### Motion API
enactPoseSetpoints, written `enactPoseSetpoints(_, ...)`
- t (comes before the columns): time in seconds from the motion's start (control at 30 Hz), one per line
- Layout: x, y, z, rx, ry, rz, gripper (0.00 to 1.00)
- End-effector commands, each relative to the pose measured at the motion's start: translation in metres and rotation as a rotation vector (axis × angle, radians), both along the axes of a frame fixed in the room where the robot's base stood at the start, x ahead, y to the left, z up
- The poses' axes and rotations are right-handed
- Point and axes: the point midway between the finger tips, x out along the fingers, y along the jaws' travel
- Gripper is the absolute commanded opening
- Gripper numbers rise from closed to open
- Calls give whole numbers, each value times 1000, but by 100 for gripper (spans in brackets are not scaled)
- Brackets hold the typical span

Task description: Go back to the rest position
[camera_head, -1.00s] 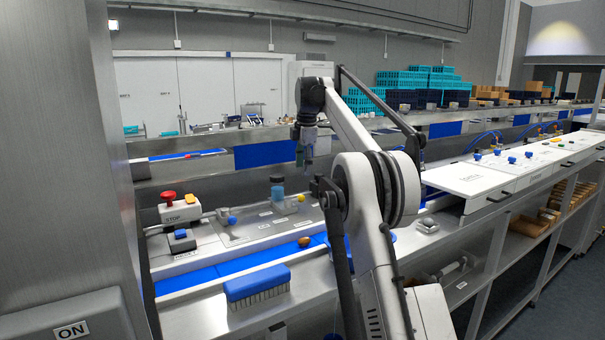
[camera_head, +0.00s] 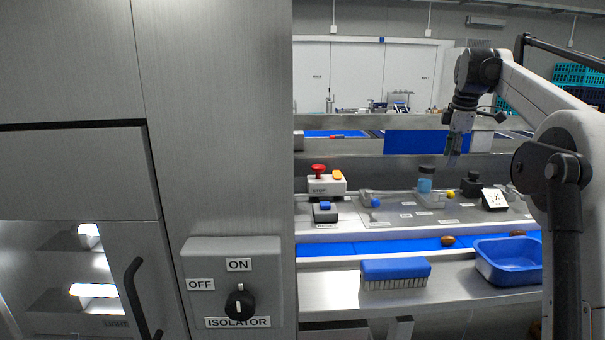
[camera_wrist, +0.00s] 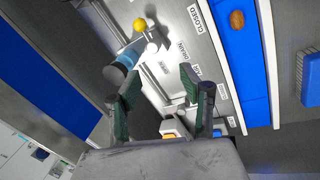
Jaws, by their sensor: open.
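My gripper (camera_head: 454,158) hangs above the back of the workbench, at the end of my raised arm. It is open and empty. In the wrist view the two green-padded fingers (camera_wrist: 157,104) stand apart with nothing between them. Below lies a panel with labels such as CLOSED and DRAIN, and a lever with a yellow knob (camera_wrist: 139,25). A brown date (camera_head: 448,241) lies on the blue belt (camera_head: 380,246), well clear of the gripper.
A blue tray (camera_head: 511,283) and a blue brush (camera_head: 395,269) sit at the bench front. A red stop button (camera_head: 318,168) stands at the panel's left. A metal cabinet with an isolator switch (camera_head: 240,302) fills the left side. Air around the gripper looks free.

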Motion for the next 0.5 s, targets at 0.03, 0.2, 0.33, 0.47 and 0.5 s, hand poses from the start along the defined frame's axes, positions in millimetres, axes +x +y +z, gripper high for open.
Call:
enactPoseSetpoints(0.03, -10, 11, 1, 6, -11, -29, 40)
enactPoseSetpoints(0.2, -42, 43, 5, 33, -52, -145, 40)
enactPoseSetpoints(0.33, -70, 67, 4, 59, -84, -234, 40)
enactPoseSetpoints(0.47, -102, 89, -1, 87, -115, -320, 40)
enactPoseSetpoints(0.5, -112, 96, -4, 97, -125, -346, 40)
